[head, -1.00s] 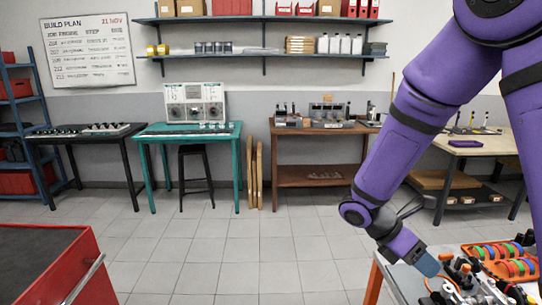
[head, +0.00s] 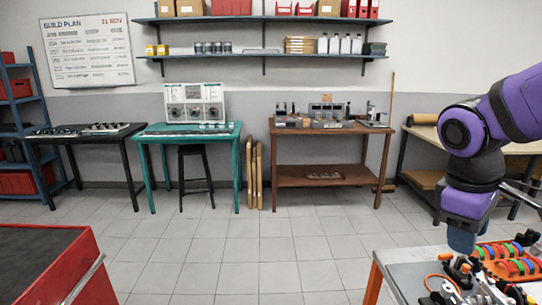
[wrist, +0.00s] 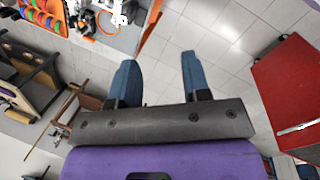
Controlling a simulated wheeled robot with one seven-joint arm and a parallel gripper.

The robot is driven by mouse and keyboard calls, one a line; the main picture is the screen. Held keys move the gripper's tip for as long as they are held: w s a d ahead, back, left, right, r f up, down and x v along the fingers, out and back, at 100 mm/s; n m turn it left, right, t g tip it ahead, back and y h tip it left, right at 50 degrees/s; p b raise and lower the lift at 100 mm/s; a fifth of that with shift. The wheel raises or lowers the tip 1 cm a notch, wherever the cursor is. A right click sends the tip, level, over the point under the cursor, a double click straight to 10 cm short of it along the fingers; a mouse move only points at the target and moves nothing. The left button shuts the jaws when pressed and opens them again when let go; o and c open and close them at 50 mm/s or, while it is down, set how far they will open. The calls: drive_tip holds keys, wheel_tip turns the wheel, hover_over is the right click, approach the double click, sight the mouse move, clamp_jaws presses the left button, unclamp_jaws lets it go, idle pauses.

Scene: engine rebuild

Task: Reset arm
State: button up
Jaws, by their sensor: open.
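My gripper (head: 462,238) is at the lower right of the head view, pointing down near the far edge of a grey-topped bench (head: 407,266). My purple arm reaches in from the right edge. In the wrist view the two blue fingers of my gripper (wrist: 158,75) stand wide apart with only tiled floor between them. Nothing is held.
Tools and an orange tray (head: 510,262) of coloured rings crowd the bench. A red cabinet (head: 62,284) stands at lower left. A teal table (head: 187,129), a stool (head: 195,150) and a brown workbench (head: 322,131) line the back wall. The floor between is clear.

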drive_tip(key=s+a+r+m+t+y, duration=0.1)
drive_tip(key=s+r+m+t+y, duration=0.1)
drive_tip(key=s+r+m+t, duration=0.3)
drive_tip(key=shift+s+a+r+m+y, duration=0.15)
drive_tip(key=shift+s+r+m+y, duration=0.15)
drive_tip(key=shift+s+r+m, duration=0.6)
drive_tip(key=shift+w+r, duration=0.1)
